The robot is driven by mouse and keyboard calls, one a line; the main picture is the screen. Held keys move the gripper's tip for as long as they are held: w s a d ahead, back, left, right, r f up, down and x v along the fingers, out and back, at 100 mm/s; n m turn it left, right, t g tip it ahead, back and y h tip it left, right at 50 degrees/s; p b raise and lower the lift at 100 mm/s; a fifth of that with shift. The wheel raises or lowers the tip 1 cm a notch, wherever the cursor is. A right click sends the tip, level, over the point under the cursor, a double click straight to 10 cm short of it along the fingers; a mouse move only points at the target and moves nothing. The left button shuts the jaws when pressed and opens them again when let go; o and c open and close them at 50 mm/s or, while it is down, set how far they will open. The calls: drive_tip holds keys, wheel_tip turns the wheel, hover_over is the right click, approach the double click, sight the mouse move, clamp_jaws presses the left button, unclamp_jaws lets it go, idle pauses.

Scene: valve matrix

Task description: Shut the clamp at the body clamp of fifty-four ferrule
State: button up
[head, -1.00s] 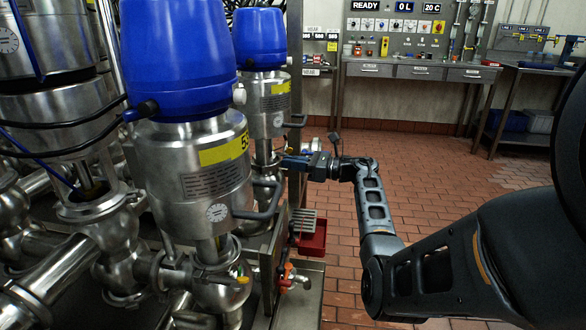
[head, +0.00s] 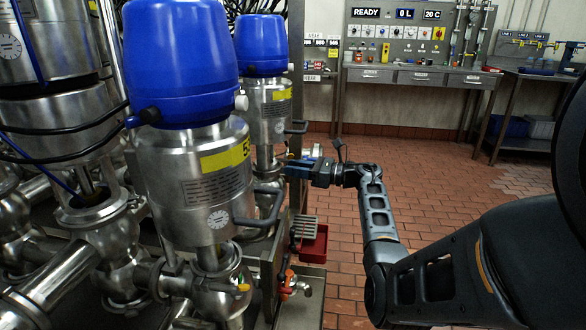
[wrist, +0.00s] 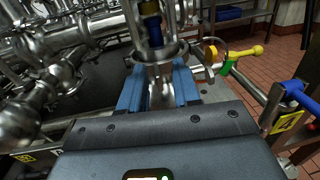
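My gripper (head: 292,168) reaches in from the right, beside the lower part of the rear valve (head: 268,108), which has a blue cap and a yellow label too small to read. In the wrist view my gripper's blue fingers (wrist: 160,88) are apart, with a shiny metal part (wrist: 162,94) between them. I cannot tell whether they touch it. A round metal clamp ring (wrist: 158,53) sits just beyond, around a vertical stem. The front valve (head: 195,180) has a yellow label starting with 5, the rest turned away. Its lower body (head: 215,290) is partly visible. I cannot identify fifty-four.
The front valve's handle (head: 262,210) sticks out right, below my gripper. A red bin (head: 311,242) and an orange-handled tap (head: 288,283) are lower down. A yellow-knobbed rod (wrist: 245,53) and a blue-handled part (wrist: 292,92) lie right of the fingers. Open tiled floor is at right.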

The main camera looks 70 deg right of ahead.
drive_tip(key=s, duration=0.6)
drive_tip(key=shift+s+d, duration=0.25)
drive_tip(key=shift+s, duration=0.15)
